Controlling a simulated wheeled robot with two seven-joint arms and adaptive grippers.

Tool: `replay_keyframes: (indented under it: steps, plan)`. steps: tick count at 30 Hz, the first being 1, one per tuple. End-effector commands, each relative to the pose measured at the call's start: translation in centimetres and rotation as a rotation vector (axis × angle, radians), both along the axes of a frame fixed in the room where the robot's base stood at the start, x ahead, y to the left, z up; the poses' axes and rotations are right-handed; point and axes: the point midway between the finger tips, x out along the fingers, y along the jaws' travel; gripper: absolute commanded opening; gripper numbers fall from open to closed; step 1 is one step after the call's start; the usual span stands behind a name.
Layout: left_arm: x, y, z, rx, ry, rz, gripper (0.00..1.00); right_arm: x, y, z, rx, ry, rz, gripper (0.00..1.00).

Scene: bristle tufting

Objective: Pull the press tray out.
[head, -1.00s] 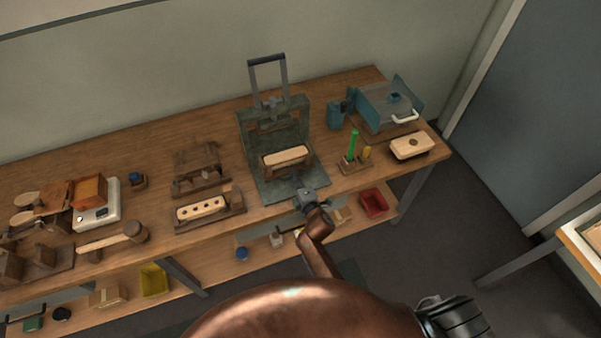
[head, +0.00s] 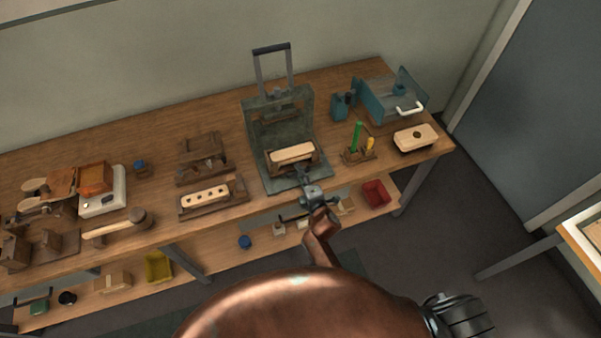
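The press (head: 255,110) stands on the bench in the middle of the head view, with its bar handle (head: 272,48) raised. A brown wooden tray (head: 268,170) with a pale block (head: 291,153) on it sits low at the front of the press, over the dark base plate (head: 285,186). My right gripper (head: 304,175) reaches in from the front, its tips at the tray's front edge. The fingers are small and dark, so I cannot tell whether they touch or grasp the tray. My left gripper is out of view.
A holed block (head: 205,195) and a mallet (head: 118,226) lie left. A red bin (head: 376,192) sits on the lower shelf.

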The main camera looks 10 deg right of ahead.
Motion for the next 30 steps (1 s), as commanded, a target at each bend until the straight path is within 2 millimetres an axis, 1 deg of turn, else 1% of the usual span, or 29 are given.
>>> replay_keyframes:
  steps: [1, 3, 5, 8, 11, 18, 21, 25, 30]
  plan:
    - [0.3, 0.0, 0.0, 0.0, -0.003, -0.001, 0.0, 0.0, 0.0, 0.0, 0.0, 0.0, 0.0, 0.16]
    - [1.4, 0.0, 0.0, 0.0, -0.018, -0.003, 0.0, 0.0, 0.0, 0.0, -0.001, 0.0, 0.0, 0.16]
    - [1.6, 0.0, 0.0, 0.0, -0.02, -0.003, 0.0, -0.3, -0.1, 0.0, -0.001, 0.0, 0.0, 0.16]
    - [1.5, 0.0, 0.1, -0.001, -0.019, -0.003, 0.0, -1.3, -0.1, 0.2, -0.001, 0.001, 0.001, 0.16]
    - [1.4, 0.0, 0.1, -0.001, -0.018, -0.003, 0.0, -3.1, -0.4, 0.5, -0.002, 0.002, 0.001, 0.16]
    - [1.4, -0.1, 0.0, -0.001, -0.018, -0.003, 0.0, -8.0, -0.9, 1.6, 0.0, 0.002, 0.001, 0.16]
    - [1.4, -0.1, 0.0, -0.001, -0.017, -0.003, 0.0, -9.6, -1.1, 2.0, -0.001, 0.001, 0.001, 0.16]
    - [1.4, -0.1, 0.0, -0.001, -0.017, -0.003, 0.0, -11.0, -1.2, 2.3, -0.001, 0.0, 0.001, 0.16]
    - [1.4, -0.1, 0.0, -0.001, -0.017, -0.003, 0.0, -11.7, -1.3, 2.5, 0.0, 0.0, 0.001, 0.16]
